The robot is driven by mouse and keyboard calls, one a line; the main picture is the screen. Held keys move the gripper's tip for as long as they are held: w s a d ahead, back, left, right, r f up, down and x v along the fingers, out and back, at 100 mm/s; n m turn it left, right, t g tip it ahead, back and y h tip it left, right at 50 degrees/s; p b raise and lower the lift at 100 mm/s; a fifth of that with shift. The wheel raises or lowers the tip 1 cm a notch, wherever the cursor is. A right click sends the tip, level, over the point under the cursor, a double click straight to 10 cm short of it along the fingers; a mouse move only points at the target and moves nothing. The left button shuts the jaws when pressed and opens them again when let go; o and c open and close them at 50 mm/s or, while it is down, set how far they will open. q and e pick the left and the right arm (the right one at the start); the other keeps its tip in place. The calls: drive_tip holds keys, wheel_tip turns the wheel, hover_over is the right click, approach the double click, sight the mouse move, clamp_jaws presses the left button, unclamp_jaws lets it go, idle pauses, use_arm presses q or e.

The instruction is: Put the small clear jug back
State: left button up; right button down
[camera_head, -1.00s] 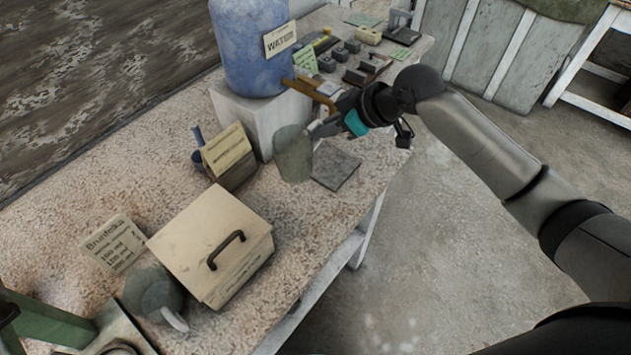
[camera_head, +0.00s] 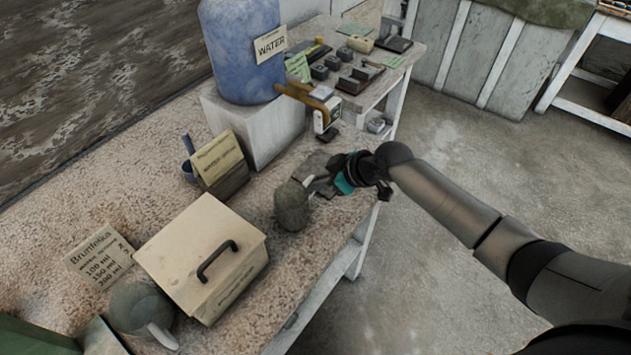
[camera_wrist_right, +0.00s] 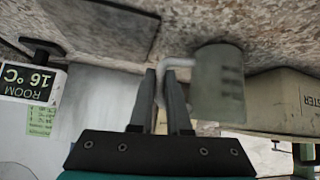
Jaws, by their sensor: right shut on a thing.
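The small clear jug (camera_head: 292,206) looks grey-green and see-through in the head view, close to the table's front edge, right of the cream box. My right gripper (camera_head: 322,183) is shut on its pale handle. In the right wrist view the fingers (camera_wrist_right: 168,88) close around the handle, and the jug (camera_wrist_right: 219,88) shows dark measuring marks. I cannot tell whether its base touches the table. A flat dark slab (camera_head: 311,166) lies just behind the gripper, partly covered by it; the slab also shows in the wrist view (camera_wrist_right: 98,22). My left gripper is not in view.
A cream box (camera_head: 172,244) with a black handle stands left of the jug. A rounded grey jug (camera_head: 138,306) sits by a volume card (camera_head: 98,258). A blue water container (camera_head: 240,55) on a white block (camera_head: 262,130) and a thermometer (camera_head: 327,115) stand behind.

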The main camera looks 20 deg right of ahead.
drive_tip(key=shift+f, duration=0.2)
drive_tip(key=c, duration=0.9)
unclamp_jaws()
drive_tip(key=shift+r, duration=0.15)
drive_tip(key=shift+r, duration=0.2)
drive_tip(key=p+v, duration=0.2)
drive_tip(key=v, duration=1)
drive_tip(key=shift+f, duration=0.15)
